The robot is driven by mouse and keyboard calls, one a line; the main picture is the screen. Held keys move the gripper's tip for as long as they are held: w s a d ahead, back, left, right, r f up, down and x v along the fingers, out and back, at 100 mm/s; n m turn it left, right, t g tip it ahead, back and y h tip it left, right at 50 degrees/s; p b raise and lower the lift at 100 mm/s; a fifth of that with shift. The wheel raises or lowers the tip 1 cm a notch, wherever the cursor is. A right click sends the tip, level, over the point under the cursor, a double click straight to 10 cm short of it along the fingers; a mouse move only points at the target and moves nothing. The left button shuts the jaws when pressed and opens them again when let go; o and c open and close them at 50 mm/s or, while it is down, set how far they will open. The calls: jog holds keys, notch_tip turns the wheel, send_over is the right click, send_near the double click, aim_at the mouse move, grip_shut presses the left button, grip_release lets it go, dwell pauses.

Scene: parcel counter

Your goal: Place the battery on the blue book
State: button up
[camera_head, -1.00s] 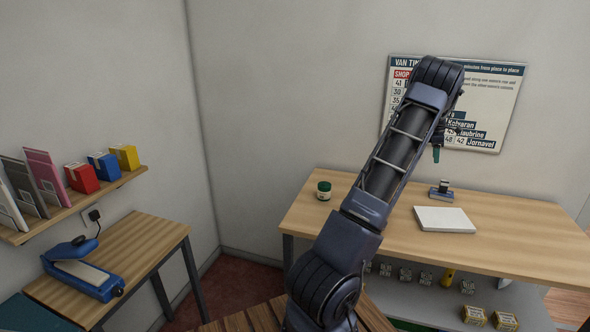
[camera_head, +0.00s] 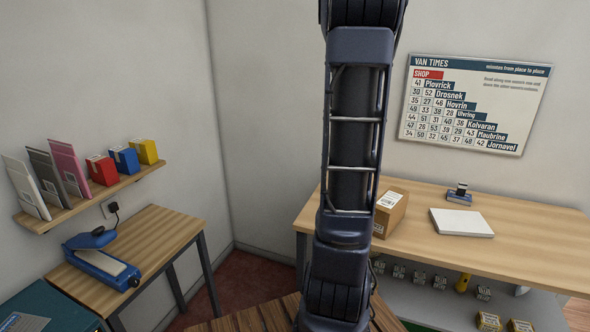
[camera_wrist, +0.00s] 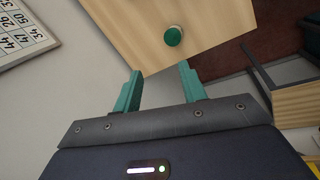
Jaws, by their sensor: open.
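I cannot make out a battery in either view. Nothing is clearly a blue book; a small blue box-like item (camera_head: 125,161) stands on the wall shelf between a red one and a yellow one. My gripper (camera_wrist: 159,88) shows in the wrist view with its two green fingers apart and nothing between them. It is out of the head view, where my arm runs up past the top edge. Beyond the fingers, the wrist view shows a green-lidded jar (camera_wrist: 174,37) on a wooden top. My arm hides that jar in the head view.
The wooden counter (camera_head: 540,235) carries a cardboard box (camera_head: 390,213), a white slab (camera_head: 461,222) and a small dark stamp-like device (camera_head: 459,192). A blue sealer-like device (camera_head: 100,262) lies on the left table (camera_head: 165,230). The counter's right part is clear.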

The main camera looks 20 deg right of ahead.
jog(key=s+a+m+t, duration=0.1)
jog(key=s+a, duration=0.4)
jog(key=a, duration=0.5)
jog(key=s+a+m+t, duration=0.1)
jog(key=s+a, duration=0.4)
jog(key=a, duration=0.5)
jog(key=s+a+f+m+t+y, duration=0.1)
jog(key=s+a+f, duration=0.4)
jog(key=s+a, duration=0.5)
jog(key=s+m+y, duration=0.1)
jog(key=s+y, duration=0.1)
jog(key=s, duration=0.1)
jog(key=shift+m+t, duration=0.3)
jog(key=shift+m, duration=0.1)
